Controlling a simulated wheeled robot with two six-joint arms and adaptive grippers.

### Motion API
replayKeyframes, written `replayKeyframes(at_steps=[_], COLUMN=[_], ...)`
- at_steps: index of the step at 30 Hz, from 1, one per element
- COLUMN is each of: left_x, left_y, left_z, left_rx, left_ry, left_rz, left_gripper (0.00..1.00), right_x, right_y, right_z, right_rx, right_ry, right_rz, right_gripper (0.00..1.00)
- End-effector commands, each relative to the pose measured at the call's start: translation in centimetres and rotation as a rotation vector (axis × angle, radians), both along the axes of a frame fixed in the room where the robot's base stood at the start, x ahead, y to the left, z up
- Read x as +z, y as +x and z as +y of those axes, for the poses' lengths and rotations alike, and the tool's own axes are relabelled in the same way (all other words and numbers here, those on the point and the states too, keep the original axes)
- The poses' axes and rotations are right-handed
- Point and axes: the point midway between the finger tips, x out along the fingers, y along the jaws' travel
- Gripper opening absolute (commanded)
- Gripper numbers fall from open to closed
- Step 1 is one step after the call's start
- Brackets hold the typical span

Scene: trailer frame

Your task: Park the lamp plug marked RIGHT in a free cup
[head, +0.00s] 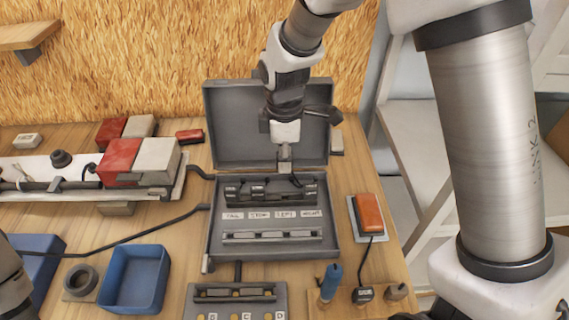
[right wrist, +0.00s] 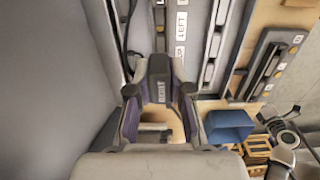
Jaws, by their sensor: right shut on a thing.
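My right gripper (head: 285,160) reaches down from the top into the open grey box (head: 212,245). In the right wrist view the gripper (right wrist: 160,110) is shut on a dark plug (right wrist: 158,70) with a small label that is too blurred to read surely. In the head view the plug is mostly hidden by the gripper, at the right part of a dark row of plugs (head: 258,190). Below that row are several white labels (head: 260,215). A grey panel (head: 215,292) with lettered positions lies in front; whether its places are free is unclear. My left gripper is not in view.
A blue tray (head: 135,278) stands front left. An orange lamp (head: 368,213) with a cable lies right of the box. A blue-handled tool (head: 330,283) stands at the front edge. The raised lid (head: 235,120) stands behind my gripper. Red and grey blocks (head: 120,160) sit left.

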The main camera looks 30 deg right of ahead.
Motion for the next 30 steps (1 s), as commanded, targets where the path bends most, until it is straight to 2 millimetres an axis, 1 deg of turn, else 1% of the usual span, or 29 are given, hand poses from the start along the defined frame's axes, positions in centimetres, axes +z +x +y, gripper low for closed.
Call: replayKeyframes(at_steps=[4,6,11,17,24,27,30], left_x=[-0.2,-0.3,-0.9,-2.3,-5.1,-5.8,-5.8], left_y=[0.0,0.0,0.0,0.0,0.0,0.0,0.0], left_z=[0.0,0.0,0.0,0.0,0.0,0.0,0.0], left_rx=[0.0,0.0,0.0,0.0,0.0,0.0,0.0], left_ry=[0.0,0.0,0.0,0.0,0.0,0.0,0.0], left_rz=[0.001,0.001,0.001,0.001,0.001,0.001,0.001], left_gripper=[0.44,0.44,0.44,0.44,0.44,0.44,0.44], right_x=[-0.2,-0.3,-1.0,-1.9,-3.1,-3.2,-3.0], right_y=[-0.1,-0.4,-2.3,-4.8,-7.8,-8.7,-9.1], right_z=[0.0,0.2,1.1,2.3,3.7,4.2,4.4], right_rx=[0.0,0.002,0.0,0.001,0.001,0.001,-0.001], right_ry=[0.0,0.0,-0.003,-0.004,-0.004,-0.003,0.0], right_rz=[0.0,0.001,0.001,-0.001,-0.002,-0.002,-0.001], right_gripper=[0.0,0.0,0.0,0.0,0.0,0.0,0.0])
